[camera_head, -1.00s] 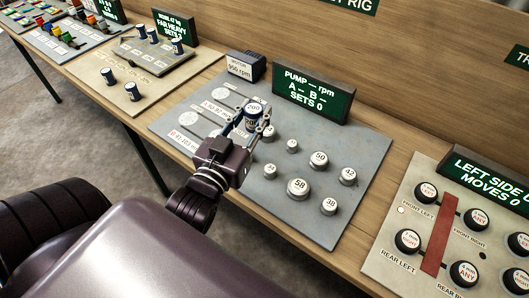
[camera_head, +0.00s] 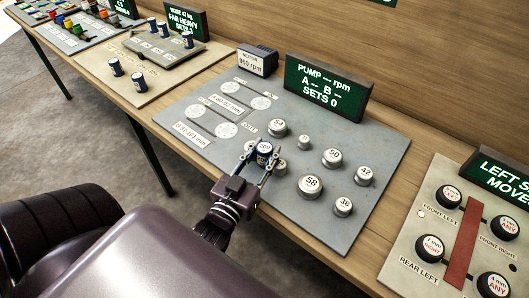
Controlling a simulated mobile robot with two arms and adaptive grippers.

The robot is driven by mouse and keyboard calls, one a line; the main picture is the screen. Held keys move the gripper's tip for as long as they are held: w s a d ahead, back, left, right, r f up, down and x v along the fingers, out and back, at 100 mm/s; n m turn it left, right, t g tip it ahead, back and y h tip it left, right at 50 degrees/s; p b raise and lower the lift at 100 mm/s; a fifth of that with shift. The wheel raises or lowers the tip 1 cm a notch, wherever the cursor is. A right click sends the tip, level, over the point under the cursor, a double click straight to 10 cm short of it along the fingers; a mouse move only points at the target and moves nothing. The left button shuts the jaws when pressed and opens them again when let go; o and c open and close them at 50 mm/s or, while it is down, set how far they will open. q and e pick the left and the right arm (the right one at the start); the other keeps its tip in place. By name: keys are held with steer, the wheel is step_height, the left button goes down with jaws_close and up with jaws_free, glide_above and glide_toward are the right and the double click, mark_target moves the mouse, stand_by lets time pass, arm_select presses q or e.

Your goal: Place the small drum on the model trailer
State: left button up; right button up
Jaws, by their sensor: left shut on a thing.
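My left gripper (camera_head: 263,160) is shut on a small dark blue drum (camera_head: 264,151) with a white label reading 200. It holds the drum upright over the grey pulley board, among the metal pulleys; whether the drum touches the board I cannot tell. A raised grey platform (camera_head: 166,69), probably the model trailer, stands on a beige board at the upper left, well away from the gripper. Several similar blue drums (camera_head: 187,40) stand on it. Two more drums (camera_head: 115,67) stand on the beige board (camera_head: 95,82) in front of it. My right gripper is not in view.
The pulley board (camera_head: 350,215) carries several metal pulleys (camera_head: 311,186), a motor block (camera_head: 257,60) and a green pump sign (camera_head: 325,85). Bare bench shows between the boards.

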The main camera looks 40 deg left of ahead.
arm_select(q)
steer(key=shift+f, duration=0.15)
steer(key=o, duration=0.8)
steer(key=shift+f, duration=0.15)
steer(key=shift+c, duration=0.2)
steer(key=o, duration=0.4)
steer(key=shift+o, duration=0.2)
